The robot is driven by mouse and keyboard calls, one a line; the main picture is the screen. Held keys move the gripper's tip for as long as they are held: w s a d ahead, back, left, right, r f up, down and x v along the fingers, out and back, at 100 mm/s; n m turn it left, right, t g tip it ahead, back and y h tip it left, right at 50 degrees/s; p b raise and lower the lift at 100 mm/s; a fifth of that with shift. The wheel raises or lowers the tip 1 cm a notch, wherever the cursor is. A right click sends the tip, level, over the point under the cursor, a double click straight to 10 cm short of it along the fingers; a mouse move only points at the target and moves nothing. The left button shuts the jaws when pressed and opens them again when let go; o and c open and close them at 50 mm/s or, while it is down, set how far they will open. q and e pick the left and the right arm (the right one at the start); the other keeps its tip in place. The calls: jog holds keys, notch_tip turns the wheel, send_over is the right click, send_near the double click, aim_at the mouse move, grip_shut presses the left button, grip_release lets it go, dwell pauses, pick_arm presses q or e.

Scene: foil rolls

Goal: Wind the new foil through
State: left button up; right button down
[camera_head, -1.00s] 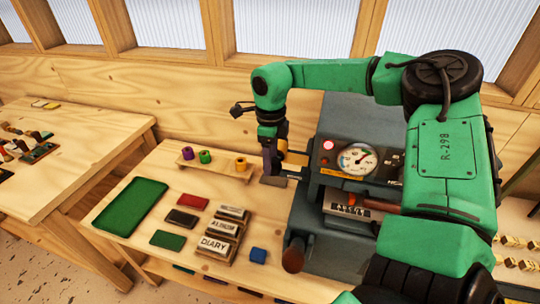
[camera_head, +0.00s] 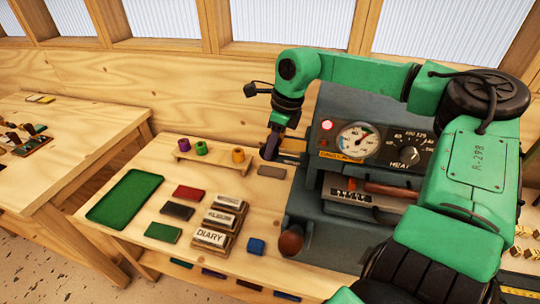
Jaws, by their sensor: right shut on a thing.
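The foil machine (camera_head: 345,110) is a dark grey press with a dial, a HEAT knob and a lit red lamp. A gold foil strip (camera_head: 292,146) shows at its left side. My right gripper (camera_head: 270,150) is at that side, jaws pointing down, shut at the foil's outer end; the arm and fingers hide the exact contact. A purple roll (camera_head: 185,145), a green roll (camera_head: 201,148) and a yellow-gold roll (camera_head: 238,155) stand on a small wooden rack (camera_head: 213,168). My left gripper is not in view.
A green tray (camera_head: 125,200) lies at the left. Red, dark and green covers, lettered blocks including DIARY (camera_head: 210,237), and a blue block (camera_head: 256,246) lie before the machine. A flat grey-brown piece (camera_head: 271,172) lies below my gripper. A round-ended brown handle (camera_head: 291,241) juts out at front.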

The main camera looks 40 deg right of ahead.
jog(key=shift+d+t+y+b, duration=0.1)
jog(key=shift+t+y+b, duration=0.3)
jog(key=shift+t+b, duration=0.3)
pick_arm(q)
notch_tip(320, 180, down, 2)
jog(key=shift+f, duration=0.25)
pick_arm(e)
jog(key=c, duration=0.6)
grip_release()
jog(key=shift+c, duration=0.2)
jog(key=shift+r, duration=0.1)
notch_tip(320, 180, up, 8)
jog(key=shift+r+b, duration=0.15)
jog(key=shift+b, duration=0.65)
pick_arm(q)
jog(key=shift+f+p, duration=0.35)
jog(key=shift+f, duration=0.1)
pick_arm(e)
notch_tip(320, 180, up, 12)
jog(key=shift+f, duration=0.2)
